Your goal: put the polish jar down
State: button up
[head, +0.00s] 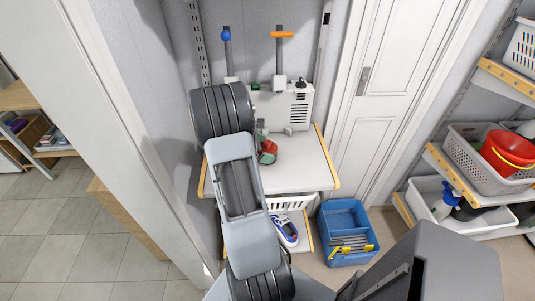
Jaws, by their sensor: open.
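A small round red and dark green thing (267,152) rests on the white shelf board (302,172), just right of my arm. It may be the polish jar, but it is small and partly covered by my arm, so I cannot tell for sure. My arm rises from the bottom of the head view and bends over the left part of the shelf. I cannot make out my gripper; my arm links hide the space behind them.
A white vented machine (296,112) stands at the shelf's back. Below are a shoe (285,232) and a blue crate (345,218) with tools. A door (385,110) and shelves with a grey basket (475,165) are right. The shelf's right front is clear.

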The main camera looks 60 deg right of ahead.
jog(key=c, duration=1.7)
grip_shut()
jog(key=shift+r, duration=0.2)
